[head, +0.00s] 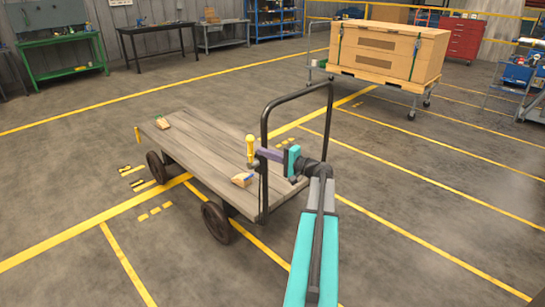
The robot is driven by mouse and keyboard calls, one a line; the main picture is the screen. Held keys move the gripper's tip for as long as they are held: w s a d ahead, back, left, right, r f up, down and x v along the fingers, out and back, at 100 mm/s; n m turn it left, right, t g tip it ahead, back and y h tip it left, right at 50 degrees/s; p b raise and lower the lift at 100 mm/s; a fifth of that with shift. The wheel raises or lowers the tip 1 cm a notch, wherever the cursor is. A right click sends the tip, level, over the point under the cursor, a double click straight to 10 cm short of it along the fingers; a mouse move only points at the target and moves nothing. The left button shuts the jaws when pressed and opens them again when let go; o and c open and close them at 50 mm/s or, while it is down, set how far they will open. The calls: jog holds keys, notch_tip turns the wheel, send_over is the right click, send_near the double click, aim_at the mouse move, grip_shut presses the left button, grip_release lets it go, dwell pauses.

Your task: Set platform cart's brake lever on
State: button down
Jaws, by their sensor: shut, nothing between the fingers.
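The platform cart (205,150) has a grey wooden deck, dark wheels and a tall black push handle (297,97) at its near right end. A yellow upright piece (250,144), apparently the brake lever, stands beside the handle's left post. My gripper (259,153) is shut and empty, its fingers pointing left across the handle's left post toward the yellow piece. It appears very close to that piece; I cannot tell whether they touch. The lever's lower end and pivot are too small to make out.
A wooden crate (388,50) stands on another cart at the back right. The floor around the cart is mostly clear, with yellow lines.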

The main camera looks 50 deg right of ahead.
aim_at(252, 152)
jog(key=shift+w+a, duration=0.15)
jog(key=shift+w, duration=1.2)
